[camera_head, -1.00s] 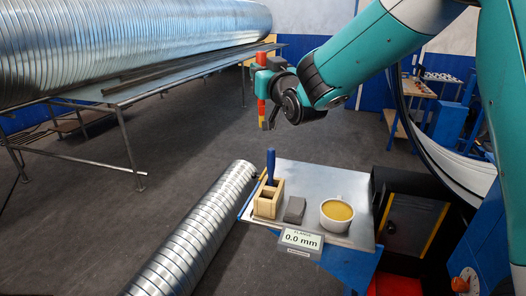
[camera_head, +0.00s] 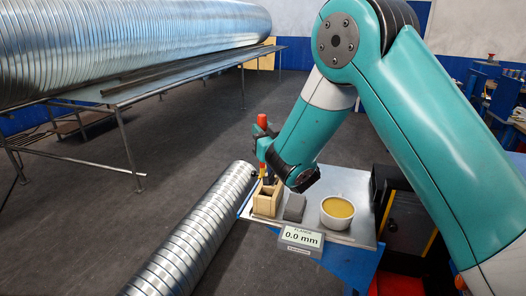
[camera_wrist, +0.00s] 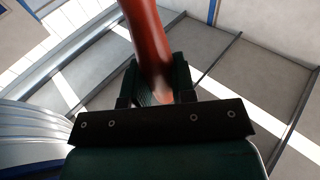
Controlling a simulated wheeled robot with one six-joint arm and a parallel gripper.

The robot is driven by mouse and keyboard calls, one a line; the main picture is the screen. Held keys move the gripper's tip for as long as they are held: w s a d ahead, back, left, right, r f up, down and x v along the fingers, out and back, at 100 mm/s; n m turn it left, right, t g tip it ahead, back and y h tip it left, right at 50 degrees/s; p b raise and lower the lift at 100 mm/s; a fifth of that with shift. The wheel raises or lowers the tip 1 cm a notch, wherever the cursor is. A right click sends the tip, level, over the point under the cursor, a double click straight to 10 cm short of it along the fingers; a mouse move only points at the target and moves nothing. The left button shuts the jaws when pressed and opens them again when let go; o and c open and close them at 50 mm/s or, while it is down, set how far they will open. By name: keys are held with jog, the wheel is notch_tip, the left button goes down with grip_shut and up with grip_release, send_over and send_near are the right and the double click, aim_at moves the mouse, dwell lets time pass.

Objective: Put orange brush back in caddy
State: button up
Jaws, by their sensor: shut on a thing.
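The orange brush (camera_head: 262,121) is upright in my gripper (camera_head: 264,146), with its handle sticking up above the jaws. In the wrist view the orange handle (camera_wrist: 148,35) passes between the two dark fingers (camera_wrist: 157,85). My gripper is shut on the brush. The wooden caddy (camera_head: 266,204) stands on the metal table, just below the gripper. The brush's lower end is close above the caddy's back part; I cannot tell whether it is inside the opening. The blue-handled brush (camera_head: 268,181) in the caddy is mostly hidden by my gripper.
On the small metal table (camera_head: 353,184), a grey block (camera_head: 294,207) and a white cup of yellow liquid (camera_head: 337,213) stand right of the caddy. A display (camera_head: 301,238) reading 0.0 mm is at the front edge. A spiral duct (camera_head: 195,235) lies at the left.

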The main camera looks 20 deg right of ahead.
jog(key=shift+f+b, duration=1.1)
jog(key=shift+f, duration=0.7)
